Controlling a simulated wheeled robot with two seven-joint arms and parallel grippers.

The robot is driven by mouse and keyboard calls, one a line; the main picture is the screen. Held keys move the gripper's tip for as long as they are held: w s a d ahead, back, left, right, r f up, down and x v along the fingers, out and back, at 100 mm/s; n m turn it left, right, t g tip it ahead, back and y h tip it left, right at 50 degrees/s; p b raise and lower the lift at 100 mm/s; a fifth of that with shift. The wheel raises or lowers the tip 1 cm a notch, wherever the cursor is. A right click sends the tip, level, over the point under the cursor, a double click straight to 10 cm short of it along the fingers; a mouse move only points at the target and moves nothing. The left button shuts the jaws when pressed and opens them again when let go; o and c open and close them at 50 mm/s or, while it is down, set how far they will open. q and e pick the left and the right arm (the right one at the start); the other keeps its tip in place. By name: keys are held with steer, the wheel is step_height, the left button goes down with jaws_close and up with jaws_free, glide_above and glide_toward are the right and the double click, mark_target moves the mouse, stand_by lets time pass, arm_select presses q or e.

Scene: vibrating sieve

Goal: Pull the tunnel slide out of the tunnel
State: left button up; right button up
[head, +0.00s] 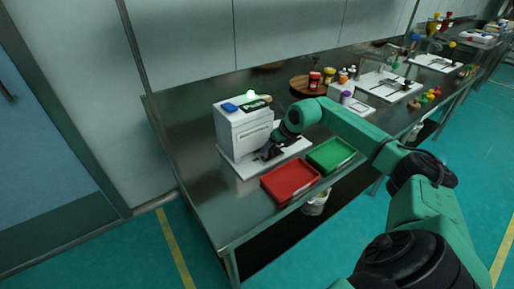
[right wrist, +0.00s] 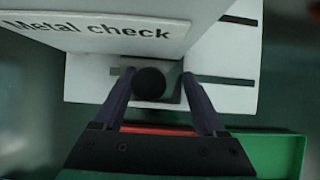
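The tunnel is a white box-shaped machine (head: 243,128) on the steel table in the head view. Its "Metal check" label (right wrist: 100,27) shows in the right wrist view. The slide (right wrist: 174,92) is a grey plate with a round black knob (right wrist: 149,83), over the white base (right wrist: 225,95). My right gripper (head: 268,152) is low at the machine's right side. In the right wrist view its fingers (right wrist: 157,74) stand apart on both sides of the knob, with a gap on the right; contact on the left is unclear. My left gripper is out of view.
A red tray (head: 290,181) and a green tray (head: 331,155) lie in front of the machine, close to my right gripper. A round brown board (head: 303,86) with jars and other white stations stand farther along the table. The table's left end is clear.

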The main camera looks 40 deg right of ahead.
steer(key=shift+d+b, duration=0.6)
steer(key=shift+d, duration=2.25)
steer(key=shift+s+d, duration=0.1)
steer(key=shift+d, duration=2.7)
